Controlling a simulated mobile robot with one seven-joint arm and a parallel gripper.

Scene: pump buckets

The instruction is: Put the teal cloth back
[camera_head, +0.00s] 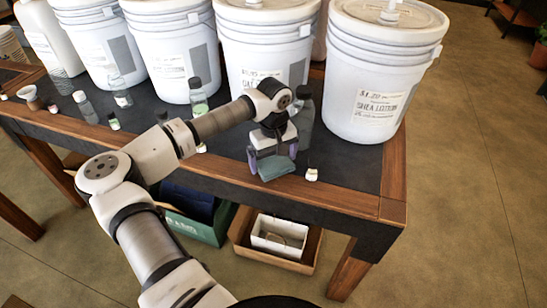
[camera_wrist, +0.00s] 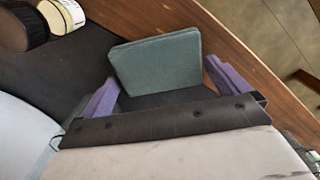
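The teal cloth (camera_head: 277,168) is a folded, flat pad near the front edge of the dark table top. It also shows in the wrist view (camera_wrist: 157,62), tilted between my fingers. My gripper (camera_head: 273,157) is above the table with its purple fingers spread wide, one on each side of the cloth. In the wrist view my gripper (camera_wrist: 160,72) shows a narrow gap between the right finger and the cloth. The left finger is very close to the cloth's left edge; I cannot tell whether they touch. Whether the cloth rests on the table is unclear.
Large white pump buckets (camera_head: 372,70) line the back of the table (camera_head: 345,200). A dark bottle (camera_head: 304,118) stands right behind my gripper, and a small white-capped jar (camera_head: 311,175) is to its right. Boxes (camera_head: 278,238) sit below the table. The table's front right corner is clear.

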